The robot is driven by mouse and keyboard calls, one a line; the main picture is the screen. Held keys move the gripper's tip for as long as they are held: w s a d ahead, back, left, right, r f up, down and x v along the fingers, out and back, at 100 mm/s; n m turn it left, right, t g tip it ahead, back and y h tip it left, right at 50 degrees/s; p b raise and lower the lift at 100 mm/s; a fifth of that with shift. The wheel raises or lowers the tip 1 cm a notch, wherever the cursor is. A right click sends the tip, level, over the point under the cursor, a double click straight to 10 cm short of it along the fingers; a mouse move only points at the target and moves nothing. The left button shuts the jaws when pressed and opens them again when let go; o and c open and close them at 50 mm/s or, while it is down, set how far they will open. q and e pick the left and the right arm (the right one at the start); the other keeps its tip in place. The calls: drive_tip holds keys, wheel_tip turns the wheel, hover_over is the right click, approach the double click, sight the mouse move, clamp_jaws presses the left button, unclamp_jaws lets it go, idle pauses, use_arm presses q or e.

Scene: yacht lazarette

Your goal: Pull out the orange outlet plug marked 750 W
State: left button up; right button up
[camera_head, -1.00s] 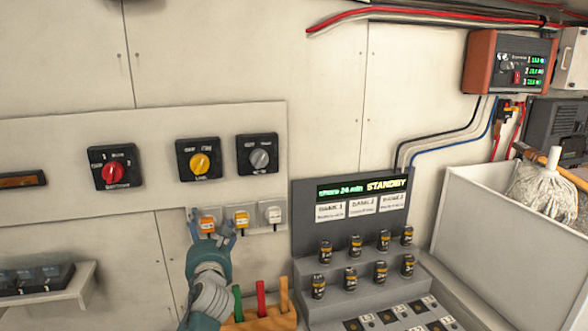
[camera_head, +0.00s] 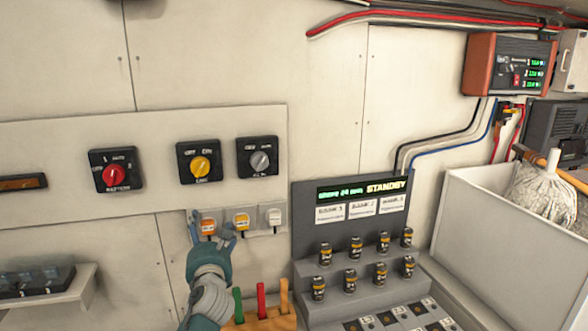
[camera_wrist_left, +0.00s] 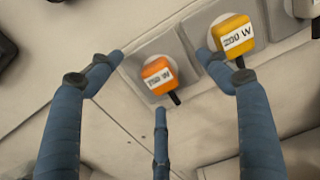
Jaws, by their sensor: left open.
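The orange plug (camera_head: 208,227) sits in the leftmost outlet of a row on the wall; it also shows in the left wrist view (camera_wrist_left: 157,75), where its label seems to read 750 W. A yellow plug (camera_head: 241,221) is in the middle outlet and shows in the left wrist view (camera_wrist_left: 233,36) with a label that looks like 200 W. A white plug (camera_head: 274,216) is in the right outlet. My left gripper (camera_head: 212,236) is open, its blue fingers spread around the orange plug without visibly touching it. My right gripper is not in view.
Rotary switches, one of them red (camera_head: 112,175), are on the panel above the outlets. A wooden rack (camera_head: 262,320) with coloured handles is close to my left arm, below the outlets. A bin (camera_head: 490,240) holds a mop.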

use_arm(q)
clamp_jaws()
drive_tip(key=shift+c, duration=2)
unclamp_jaws()
drive_tip(key=v, duration=1.2)
